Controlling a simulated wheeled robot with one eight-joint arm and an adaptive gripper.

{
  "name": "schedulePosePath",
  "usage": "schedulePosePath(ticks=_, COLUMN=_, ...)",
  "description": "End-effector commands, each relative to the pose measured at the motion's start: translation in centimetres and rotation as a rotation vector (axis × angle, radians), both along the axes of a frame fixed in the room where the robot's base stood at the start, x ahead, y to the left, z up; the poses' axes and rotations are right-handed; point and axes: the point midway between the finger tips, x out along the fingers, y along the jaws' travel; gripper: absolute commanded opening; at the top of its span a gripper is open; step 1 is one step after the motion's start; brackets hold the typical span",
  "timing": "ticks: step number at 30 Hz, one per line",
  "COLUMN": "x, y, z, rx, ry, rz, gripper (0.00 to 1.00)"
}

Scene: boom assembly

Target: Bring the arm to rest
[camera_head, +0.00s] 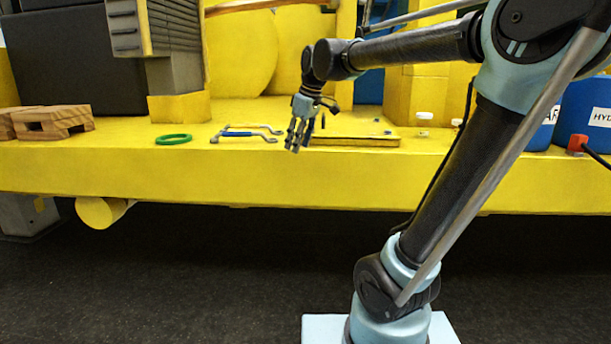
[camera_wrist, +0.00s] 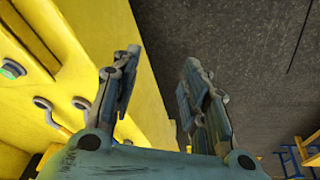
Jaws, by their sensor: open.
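My gripper (camera_head: 299,136) hangs at the front edge of the yellow platform (camera_head: 330,178) in the head view, fingers pointing down. In the wrist view my gripper (camera_wrist: 160,85) shows two fingers spread apart with nothing between them. The yellow platform edge (camera_wrist: 150,100) lies to the left and behind the fingers, and dark floor lies to the right. My arm reaches from the right side of the head view, bent at the elbow, with the forearm stretched out to the left.
Blue containers (camera_head: 585,112) stand at the right. The dark floor (camera_head: 170,280) in front is clear.

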Motion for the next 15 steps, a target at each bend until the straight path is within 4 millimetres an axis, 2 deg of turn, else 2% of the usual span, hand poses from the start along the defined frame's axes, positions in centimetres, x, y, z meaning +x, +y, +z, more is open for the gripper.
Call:
schedulePosePath(ticks=1, x=-1.1, y=-1.9, z=-1.2, rx=-0.001, ry=0.010, rz=-0.057, gripper=0.41)
schedulePosePath(ticks=6, x=-4.7, y=-7.5, z=-5.4, rx=-0.004, ry=0.046, rz=-0.255, gripper=0.41)
schedulePosePath(ticks=15, x=-12.1, y=-15.1, z=-13.9, rx=-0.004, ry=0.101, rz=-0.603, gripper=0.41)
